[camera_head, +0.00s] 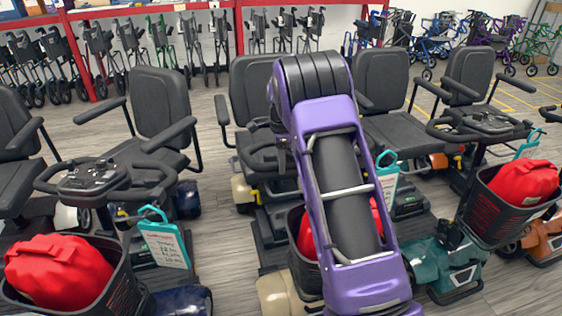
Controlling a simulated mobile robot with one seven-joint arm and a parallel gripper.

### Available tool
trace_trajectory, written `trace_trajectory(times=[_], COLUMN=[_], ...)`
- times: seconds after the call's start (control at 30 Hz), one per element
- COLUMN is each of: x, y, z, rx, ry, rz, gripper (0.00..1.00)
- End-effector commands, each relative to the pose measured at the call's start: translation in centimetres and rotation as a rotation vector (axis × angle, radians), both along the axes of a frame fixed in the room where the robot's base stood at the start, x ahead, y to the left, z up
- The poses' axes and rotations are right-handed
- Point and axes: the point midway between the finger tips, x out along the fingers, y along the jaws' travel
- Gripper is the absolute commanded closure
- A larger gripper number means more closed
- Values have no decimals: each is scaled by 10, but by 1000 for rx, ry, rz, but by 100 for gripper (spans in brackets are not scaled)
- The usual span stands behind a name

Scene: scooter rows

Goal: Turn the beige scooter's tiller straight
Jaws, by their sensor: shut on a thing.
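The beige scooter stands in the middle of the row, with a beige rear fender (243,190) and a beige front fender (275,293). Part of its black tiller handlebar (262,160) shows just left of my purple arm. The arm covers the rest of the tiller, so I cannot tell its angle. A black basket (300,255) with a red bag shows partly at the arm's left edge. My gripper is hidden behind my own arm, around the tiller area; its fingers and their contact cannot be seen.
A blue scooter's tiller (92,180) and basket stand on the left. A teal scooter (447,258) and an orange scooter (545,240) stand close on the right. A teal tag (387,178) hangs beside my arm. Walkers (160,40) line the back; narrow floor gaps separate the scooters.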

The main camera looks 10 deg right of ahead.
Motion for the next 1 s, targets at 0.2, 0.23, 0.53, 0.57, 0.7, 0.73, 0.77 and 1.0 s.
trace_trajectory(times=[0.2, 0.23, 0.53, 0.57, 0.7, 0.73, 0.77, 1.0], x=[3, 3, 1, 1, 1, 0, 0, -3], y=[-1, -1, 0, 0, 0, 0, 0, 0], z=[3, 3, 4, 6, 25, 31, 38, 98], rx=[-2, -2, -1, -1, -1, -1, 0, -1], ry=[-12, -11, -6, -6, -8, -8, -9, -11], rz=[0, 0, 1, 1, 2, 2, 2, 1], gripper=[32, 32, 32, 32, 32, 32, 32, 32])
